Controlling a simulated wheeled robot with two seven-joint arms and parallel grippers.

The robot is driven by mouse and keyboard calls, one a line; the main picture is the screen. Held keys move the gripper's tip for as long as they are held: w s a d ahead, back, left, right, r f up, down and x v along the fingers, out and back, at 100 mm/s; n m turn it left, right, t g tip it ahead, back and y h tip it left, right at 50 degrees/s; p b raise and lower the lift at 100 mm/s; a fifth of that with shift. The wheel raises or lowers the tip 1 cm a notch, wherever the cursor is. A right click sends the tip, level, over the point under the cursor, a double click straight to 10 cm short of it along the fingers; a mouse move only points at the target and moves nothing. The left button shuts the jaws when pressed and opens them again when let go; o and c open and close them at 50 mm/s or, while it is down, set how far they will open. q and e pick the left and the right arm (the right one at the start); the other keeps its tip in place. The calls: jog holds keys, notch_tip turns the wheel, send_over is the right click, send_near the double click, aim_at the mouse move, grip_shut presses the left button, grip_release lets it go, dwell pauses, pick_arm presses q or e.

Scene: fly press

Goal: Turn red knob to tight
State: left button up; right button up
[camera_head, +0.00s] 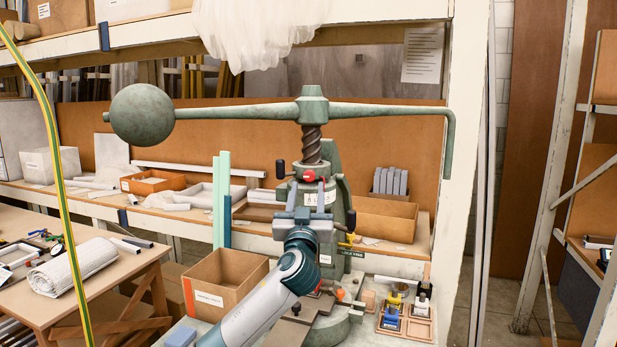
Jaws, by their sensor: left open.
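The green fly press (338,215) stands on the bench in the middle, with a screw, a long top lever and a ball weight (142,115) at its left end. A small round red knob (309,176) shows on the front of the press head. More red (312,199) shows just below it, between my fingers; I cannot tell if it is a separate part. My left gripper (306,197) is open in front of the press head, just below the round red knob, its fingers pointing at the press. Whether it touches anything is unclear. My right gripper is not in view.
Black-ended handles (281,169) stick out beside the knob. An open cardboard box (225,280) stands left of the press. A wooden tray (407,315) with small tools lies to the right. A yellow-green striped cable (58,170) runs down the left side.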

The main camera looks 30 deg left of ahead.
aim_at(309, 177)
pick_arm(q)
jog(key=shift+p+x, duration=0.6)
jog(key=shift+x, duration=1.55)
jog(key=c, duration=1)
